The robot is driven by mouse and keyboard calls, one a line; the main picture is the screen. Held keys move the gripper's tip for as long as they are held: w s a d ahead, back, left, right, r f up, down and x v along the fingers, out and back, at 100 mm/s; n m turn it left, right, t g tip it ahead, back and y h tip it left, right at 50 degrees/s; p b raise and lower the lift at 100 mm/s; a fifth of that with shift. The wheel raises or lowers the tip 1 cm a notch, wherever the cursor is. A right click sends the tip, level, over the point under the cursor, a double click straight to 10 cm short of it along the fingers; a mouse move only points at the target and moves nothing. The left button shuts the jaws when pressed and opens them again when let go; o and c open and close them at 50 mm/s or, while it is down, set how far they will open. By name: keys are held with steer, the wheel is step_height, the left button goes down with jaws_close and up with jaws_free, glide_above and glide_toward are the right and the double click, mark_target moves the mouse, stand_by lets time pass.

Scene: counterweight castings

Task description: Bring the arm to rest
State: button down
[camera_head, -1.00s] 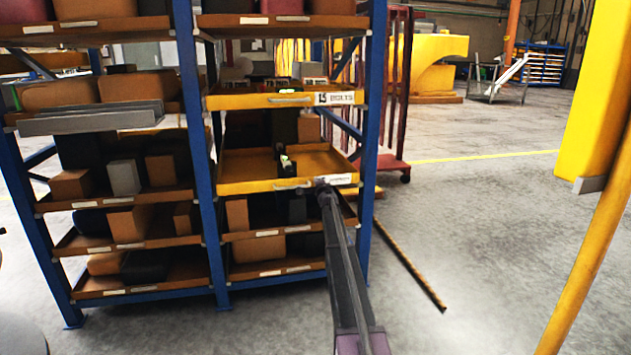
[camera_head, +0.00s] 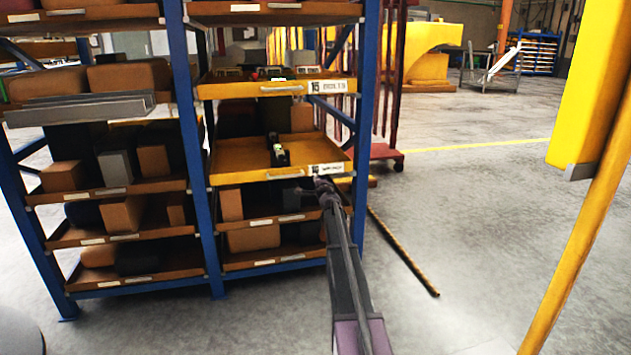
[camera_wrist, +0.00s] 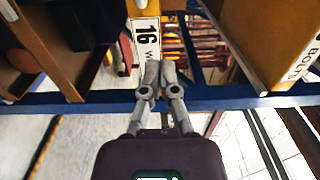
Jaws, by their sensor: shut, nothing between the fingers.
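My gripper (camera_wrist: 161,72) is shut and empty in the wrist view, its grey fingertips together in front of a white label reading 16 (camera_wrist: 146,36). In the head view my arm reaches up from the bottom, and my gripper (camera_head: 322,184) is at the right front corner of the open yellow drawer (camera_head: 240,178). I cannot tell whether it touches the drawer. A small dark object with a light top (camera_head: 279,152) stands in that drawer.
A blue-framed rack (camera_head: 197,190) holds shelves of boxes at left and centre. Another yellow drawer (camera_head: 270,89), labelled 15, is above the open one. A yellow post (camera_head: 578,230) stands at right.

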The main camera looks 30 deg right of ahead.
stand_by(0.3)
steer(key=s+a+f+n+g+y+p, duration=0.1)
steer(key=s+a+f+n+g+y, duration=0.3)
steer(key=a, duration=0.8)
steer(key=s+a+f+n+g+y+p, duration=0.1)
steer(key=s+a+n+y, duration=0.35)
steer(key=a, duration=0.75)
steer(key=s+a+f+n+g+y, duration=0.25)
steer(key=s+a+n, duration=0.45)
steer(key=a, duration=0.5)
steer(key=s+a+f+n+g+h+p, duration=0.1)
steer(key=s+a+f+n+g, duration=0.2)
steer(key=s, duration=0.4)
steer(key=s+a+f+n+g+h+p, duration=0.1)
steer(key=s+a+f+g, duration=0.1)
steer(key=s+a, duration=0.4)
steer(key=s+n+g+h+p, duration=0.15)
steer(key=s+g+h, duration=0.3)
steer(key=s, duration=1.25)
step_height(320, 180, up, 36)
steer(key=p, duration=3.7)
steer(key=shift+d+r, duration=0.2)
steer(key=shift+y, duration=0.25)
